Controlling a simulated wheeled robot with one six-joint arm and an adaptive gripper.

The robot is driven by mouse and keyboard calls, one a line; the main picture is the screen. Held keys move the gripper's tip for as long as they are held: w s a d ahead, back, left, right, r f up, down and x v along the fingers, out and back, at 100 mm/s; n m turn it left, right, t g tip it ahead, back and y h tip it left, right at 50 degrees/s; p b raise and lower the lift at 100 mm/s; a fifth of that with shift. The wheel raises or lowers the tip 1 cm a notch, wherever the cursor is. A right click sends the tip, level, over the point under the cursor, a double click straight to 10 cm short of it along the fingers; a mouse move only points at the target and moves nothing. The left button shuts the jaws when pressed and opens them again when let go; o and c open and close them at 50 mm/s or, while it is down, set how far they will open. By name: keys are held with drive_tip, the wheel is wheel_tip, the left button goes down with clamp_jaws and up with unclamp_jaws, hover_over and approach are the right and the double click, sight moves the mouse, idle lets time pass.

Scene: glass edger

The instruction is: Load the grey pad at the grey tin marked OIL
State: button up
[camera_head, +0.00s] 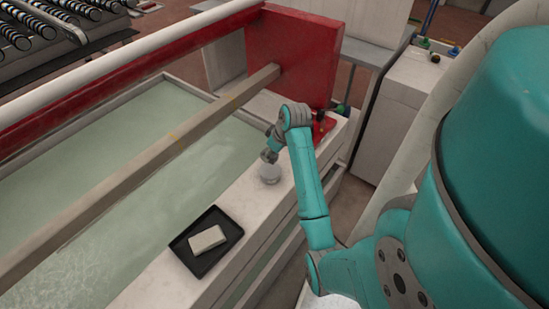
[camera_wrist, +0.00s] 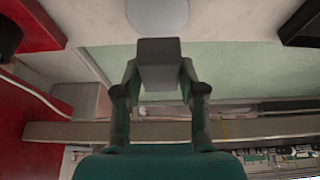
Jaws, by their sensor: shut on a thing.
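The grey pad (camera_wrist: 158,65) is a dark grey block held between the fingertips of my gripper (camera_wrist: 158,80) in the wrist view. In the head view my gripper (camera_head: 269,154) is bent down just above a small round pale grey tin (camera_head: 269,173) on the white ledge. In the wrist view the tin's flat round top (camera_wrist: 157,14) shows just beyond the pad. I cannot tell if the pad touches it. No OIL marking can be read in either view.
A black tray (camera_head: 179,244) with a pale block (camera_head: 208,240) stands on the ledge nearer the camera. A water-filled trough (camera_head: 130,150) lies left of the ledge, with a long beam (camera_head: 160,150) across it. A red upright panel (camera_head: 297,55) stands behind.

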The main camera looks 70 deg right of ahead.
sight(268, 169)
drive_tip(key=shift+s+d+f, duration=0.1)
drive_tip(key=shift+f, duration=2.8)
drive_tip(key=shift+f, duration=0.55)
drive_tip(key=shift+r, duration=3.55)
